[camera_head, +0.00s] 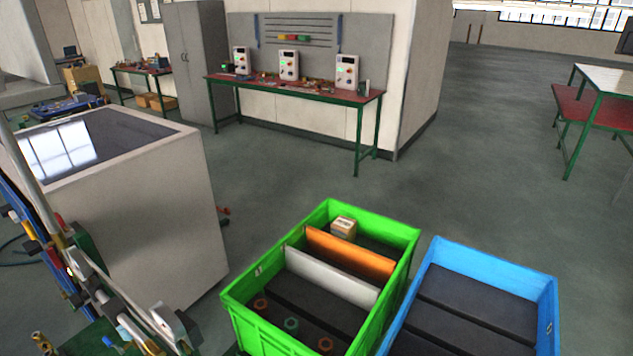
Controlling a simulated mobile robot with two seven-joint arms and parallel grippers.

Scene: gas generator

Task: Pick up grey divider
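The grey divider (331,279) stands upright across the inside of the green crate (238,310). An orange divider (350,253) stands upright behind it, roughly parallel, with a gap between them. Both of my grippers are out of the head view, and nothing touches the grey divider.
A small tan box (344,227) sits at the crate's back; several ring-shaped parts (291,324) lie in front. A blue crate (497,263) stands right. A white cabinet (130,215) and machinery (110,300) stand left. Open floor (300,175) lies behind, before the workbench (300,88).

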